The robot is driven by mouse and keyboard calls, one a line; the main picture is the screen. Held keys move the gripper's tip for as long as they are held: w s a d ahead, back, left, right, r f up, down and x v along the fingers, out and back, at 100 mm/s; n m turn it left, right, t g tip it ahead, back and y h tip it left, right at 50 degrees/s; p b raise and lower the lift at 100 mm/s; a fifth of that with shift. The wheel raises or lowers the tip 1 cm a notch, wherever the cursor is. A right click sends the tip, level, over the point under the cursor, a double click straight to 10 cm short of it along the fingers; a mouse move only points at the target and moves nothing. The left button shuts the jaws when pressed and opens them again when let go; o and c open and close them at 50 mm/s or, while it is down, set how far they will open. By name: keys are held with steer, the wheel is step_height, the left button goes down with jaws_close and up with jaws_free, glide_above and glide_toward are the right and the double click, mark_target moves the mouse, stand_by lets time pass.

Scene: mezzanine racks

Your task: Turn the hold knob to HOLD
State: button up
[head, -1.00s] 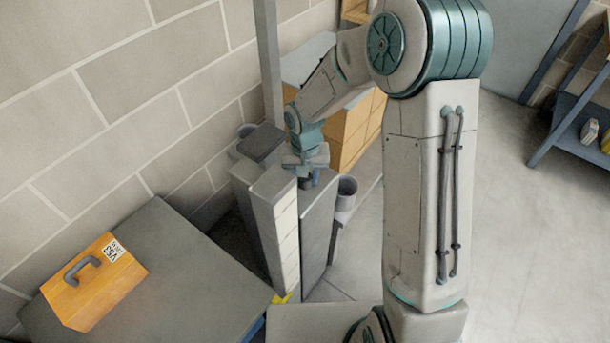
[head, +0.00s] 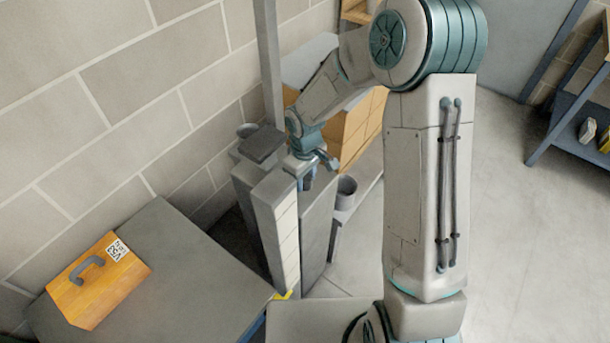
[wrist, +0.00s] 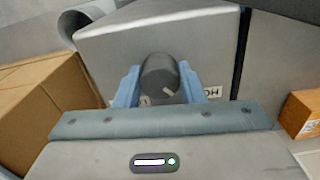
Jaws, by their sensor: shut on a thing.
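The hold knob (wrist: 159,77) is a dark round knob on the grey face of a cabinet (wrist: 150,37) in the wrist view. A light mark on the knob points to the lower right. My gripper (wrist: 160,86) has one blue finger on each side of the knob and is shut on it. Part of a white label with dark letters (wrist: 212,92) shows beside the right finger; the rest is hidden. In the head view my gripper (head: 309,180) is at the top of the grey cabinets, and the knob is hidden there.
An orange case (head: 97,279) with a handle lies on a grey surface (head: 185,285) at the left. Cardboard boxes (head: 352,130) stand behind my gripper. A grey cup (head: 346,192) is just right of the cabinets. The floor at the right is clear.

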mark_target(305, 177)
steer(key=shift+w+r+n, duration=0.1)
steer(key=shift+n, duration=0.4)
steer(key=o, duration=1)
step_height(305, 177, up, 14)
steer(key=p, duration=0.1)
steer(key=shift+p, duration=0.3)
steer(key=s+d+r+m+t+p, duration=0.1)
steer(key=s+d+r+m+p, duration=0.1)
steer(key=s+d+r+m, duration=0.3)
steer(key=s+d+r+m+t+p, duration=0.1)
steer(key=s+d+r+m, duration=0.4)
steer(key=s, duration=0.8)
steer(key=d+r+p, duration=0.1)
steer(key=d+r, duration=0.1)
steer(key=d, duration=0.1)
steer(key=shift+s+d+r+m+t, duration=0.2)
steer(key=shift+s+d+m+t, duration=0.05)
steer(key=shift+s+m+t, duration=0.15)
